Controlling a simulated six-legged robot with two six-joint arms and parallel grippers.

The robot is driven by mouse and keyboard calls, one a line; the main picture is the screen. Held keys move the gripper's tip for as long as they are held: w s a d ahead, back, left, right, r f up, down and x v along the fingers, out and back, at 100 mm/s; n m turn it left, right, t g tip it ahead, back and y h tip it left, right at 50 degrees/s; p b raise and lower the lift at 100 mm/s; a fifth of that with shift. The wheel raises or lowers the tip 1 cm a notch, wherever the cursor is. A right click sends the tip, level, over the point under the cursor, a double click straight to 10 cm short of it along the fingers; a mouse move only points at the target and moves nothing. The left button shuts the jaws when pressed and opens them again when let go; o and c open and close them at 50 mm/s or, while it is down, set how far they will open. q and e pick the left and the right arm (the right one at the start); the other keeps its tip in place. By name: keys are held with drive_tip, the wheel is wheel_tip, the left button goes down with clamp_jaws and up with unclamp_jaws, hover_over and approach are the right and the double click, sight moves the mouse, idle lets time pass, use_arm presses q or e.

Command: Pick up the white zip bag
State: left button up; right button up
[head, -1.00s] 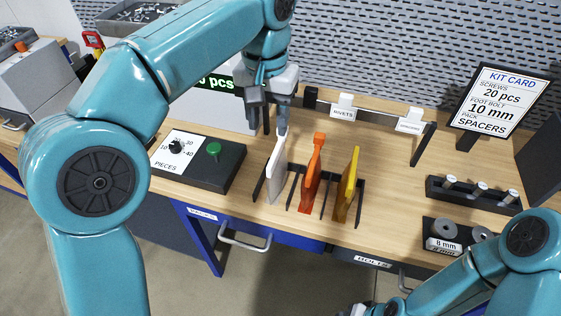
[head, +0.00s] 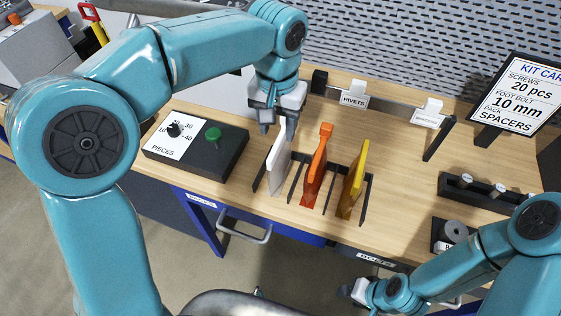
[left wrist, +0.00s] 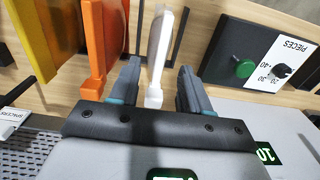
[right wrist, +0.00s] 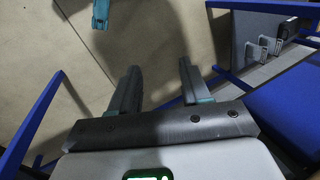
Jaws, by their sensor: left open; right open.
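The white zip bag (head: 279,166) stands upright in the leftmost slot of a black rack (head: 366,190) on the wooden workbench. My left gripper (head: 279,129) is open just above and behind the bag's top. In the left wrist view the white bag (left wrist: 160,47) shows edge-on between the two open fingers (left wrist: 156,88), with its near end reaching the gap. I cannot tell if the fingers touch it. My right gripper (right wrist: 157,83) is open and empty, low in front of the bench, over the floor.
An orange bag (head: 316,172) and a yellow bag (head: 353,180) stand in the rack to the right. A black box with a green button (head: 213,134) stands to the left. A rail with label cards (head: 354,99) runs behind. A kit card (head: 517,103) stands at the right.

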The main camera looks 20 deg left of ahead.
sight(279, 140)
use_arm(q)
drive_tip(key=shift+s+f, duration=0.1)
drive_tip(key=shift+f, duration=0.55)
drive_tip(key=f, duration=0.3)
drive_tip(key=f+p, duration=0.1)
drive_tip(key=shift+w+f, duration=0.4)
drive_tip(key=shift+s+f, duration=0.1)
drive_tip(key=shift+f, duration=0.1)
clamp_jaws()
